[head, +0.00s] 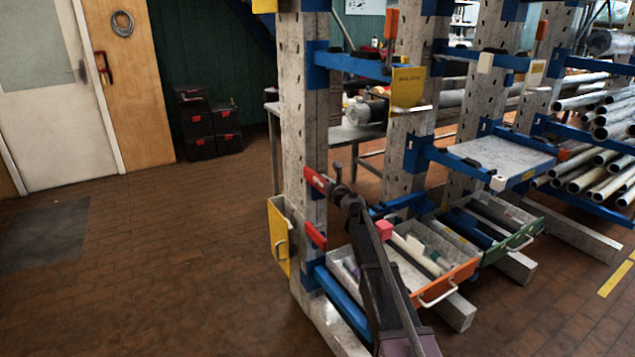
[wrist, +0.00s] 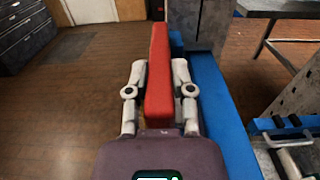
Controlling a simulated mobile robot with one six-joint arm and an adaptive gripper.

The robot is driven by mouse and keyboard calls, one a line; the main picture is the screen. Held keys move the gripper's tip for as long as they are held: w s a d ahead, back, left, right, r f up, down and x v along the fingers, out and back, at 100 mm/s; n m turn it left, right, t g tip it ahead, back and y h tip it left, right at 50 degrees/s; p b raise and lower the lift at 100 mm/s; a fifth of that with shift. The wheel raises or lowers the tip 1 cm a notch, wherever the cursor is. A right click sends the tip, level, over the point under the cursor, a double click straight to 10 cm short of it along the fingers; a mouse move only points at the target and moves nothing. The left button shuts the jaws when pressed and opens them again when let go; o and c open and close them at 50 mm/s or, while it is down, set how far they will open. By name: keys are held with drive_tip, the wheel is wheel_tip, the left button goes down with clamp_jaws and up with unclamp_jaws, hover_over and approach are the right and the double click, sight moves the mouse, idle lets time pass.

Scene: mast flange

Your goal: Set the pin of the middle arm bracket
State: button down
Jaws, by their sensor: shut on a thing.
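My gripper (wrist: 157,78) is shut on a red bar (wrist: 159,50), one pale finger on each side of it in the wrist view. A blue bracket arm (wrist: 222,110) runs close along the bar's right side. In the head view my gripper (head: 338,182) is at the front of the nearest grey perforated column (head: 303,110), beside a red piece (head: 315,181). A second red piece (head: 316,236) is lower on that column. My arm hides part of the column's lower right side. I cannot make out a pin or its hole.
A yellow holder (head: 279,238) hangs on the column's left side. Drawers with orange (head: 450,285) and green (head: 515,243) fronts stand low on the right. An upper blue arm (head: 352,66) juts out above. The brick-patterned floor (head: 150,270) at left is clear.

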drive_tip(key=shift+w+d, duration=0.15)
drive_tip(key=shift+c, duration=2.4)
unclamp_jaws()
drive_tip(key=shift+v, duration=0.95)
drive_tip(key=v, duration=1)
